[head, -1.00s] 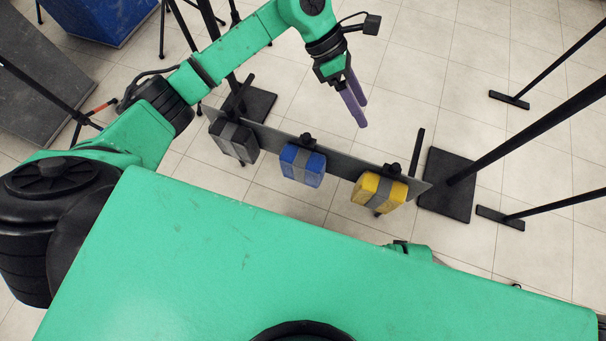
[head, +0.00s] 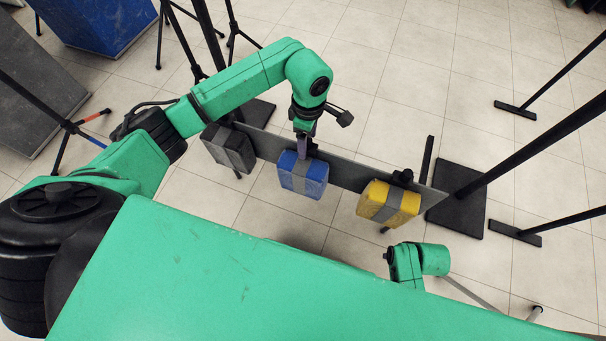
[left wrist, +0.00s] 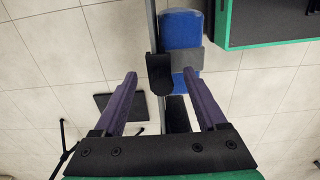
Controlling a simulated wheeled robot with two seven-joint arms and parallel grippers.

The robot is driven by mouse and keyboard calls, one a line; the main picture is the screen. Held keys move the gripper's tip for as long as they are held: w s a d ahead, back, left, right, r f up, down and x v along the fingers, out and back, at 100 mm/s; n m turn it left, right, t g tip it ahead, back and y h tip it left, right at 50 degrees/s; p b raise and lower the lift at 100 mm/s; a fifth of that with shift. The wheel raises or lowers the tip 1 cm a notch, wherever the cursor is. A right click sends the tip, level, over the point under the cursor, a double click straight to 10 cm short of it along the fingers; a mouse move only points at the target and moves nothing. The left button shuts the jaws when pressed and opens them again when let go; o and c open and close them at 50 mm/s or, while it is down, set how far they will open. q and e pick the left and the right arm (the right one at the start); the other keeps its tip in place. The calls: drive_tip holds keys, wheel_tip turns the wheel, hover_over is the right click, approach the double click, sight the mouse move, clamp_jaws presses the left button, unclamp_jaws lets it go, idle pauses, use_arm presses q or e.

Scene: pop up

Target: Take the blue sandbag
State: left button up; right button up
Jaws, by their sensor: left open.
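The blue sandbag (head: 303,179) with a grey strap hangs on the near side of a grey rail, in the middle of three bags. My left gripper (head: 304,150) is at the rail directly behind its top. In the left wrist view, the open purple fingers (left wrist: 160,74) have a black knob (left wrist: 160,73) between their tips. The blue sandbag (left wrist: 181,30) shows just past the fingertips, with its grey band near the right finger. I cannot tell whether the fingers touch anything. My right gripper does not show.
A dark grey bag (head: 229,148) hangs left of the blue one and a yellow bag (head: 388,203) hangs right. The grey rail (head: 345,172) runs between stands; a black base plate (head: 457,200) and thin poles stand at right. Tiled floor around is mostly clear.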

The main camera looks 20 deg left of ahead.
use_arm(q)
drive_tip(key=shift+f, duration=0.25)
clamp_jaws()
idle(1.1)
drive_tip(key=shift+w+r, duration=0.1)
drive_tip(key=shift+r, duration=0.1)
